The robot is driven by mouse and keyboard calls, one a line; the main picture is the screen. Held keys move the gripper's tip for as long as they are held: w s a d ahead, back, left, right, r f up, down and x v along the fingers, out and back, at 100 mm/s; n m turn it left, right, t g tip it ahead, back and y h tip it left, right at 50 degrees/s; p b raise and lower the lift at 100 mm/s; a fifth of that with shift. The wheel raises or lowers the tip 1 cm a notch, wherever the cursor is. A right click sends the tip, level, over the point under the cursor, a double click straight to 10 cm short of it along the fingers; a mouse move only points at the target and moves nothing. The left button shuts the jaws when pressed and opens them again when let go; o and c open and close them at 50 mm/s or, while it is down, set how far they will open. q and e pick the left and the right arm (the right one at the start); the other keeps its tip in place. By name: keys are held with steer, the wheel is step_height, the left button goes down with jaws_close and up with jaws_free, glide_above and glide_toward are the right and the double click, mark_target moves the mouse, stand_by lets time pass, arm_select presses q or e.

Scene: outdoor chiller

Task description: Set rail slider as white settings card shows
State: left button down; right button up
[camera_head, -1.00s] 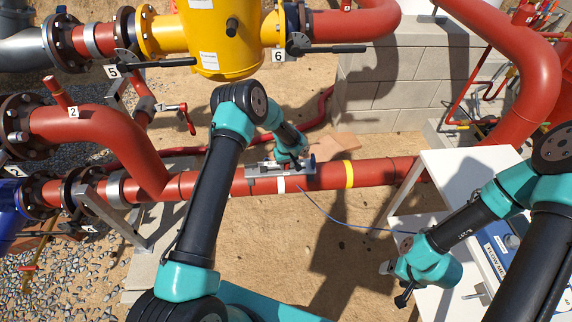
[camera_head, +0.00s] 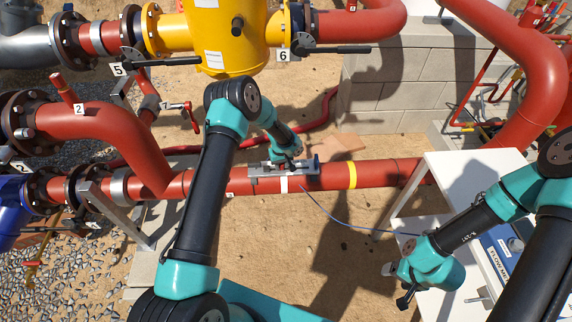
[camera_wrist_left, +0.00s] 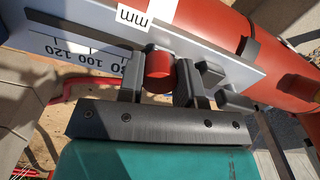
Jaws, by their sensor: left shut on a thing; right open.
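The grey slider rail (camera_head: 262,173) is mounted along the red pipe in the middle of the head view. In the left wrist view it shows as a plate (camera_wrist_left: 215,60) with a white millimetre scale (camera_wrist_left: 65,45); the numbers 100 and 120 are readable. My left gripper (camera_head: 284,164) is at the rail, its fingers (camera_wrist_left: 158,85) shut on a red knob (camera_wrist_left: 158,72). The fingers hide part of the scale beside the knob. My right gripper (camera_head: 396,285) is open and empty, low beside the white table. I cannot make out a white settings card.
The white table (camera_head: 460,170) at the right carries a blue flow meter unit (camera_head: 505,250). A blue cable (camera_head: 345,223) runs from the rail towards it. A yellow vessel (camera_head: 225,40) and lever valves stand behind. Bare sandy ground lies in front of the pipe.

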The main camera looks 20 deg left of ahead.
arm_select(q)
steer(key=c, duration=0.8)
jaws_free()
steer(key=shift+r, duration=0.1)
step_height(320, 180, up, 17)
steer(key=shift+r, duration=0.1)
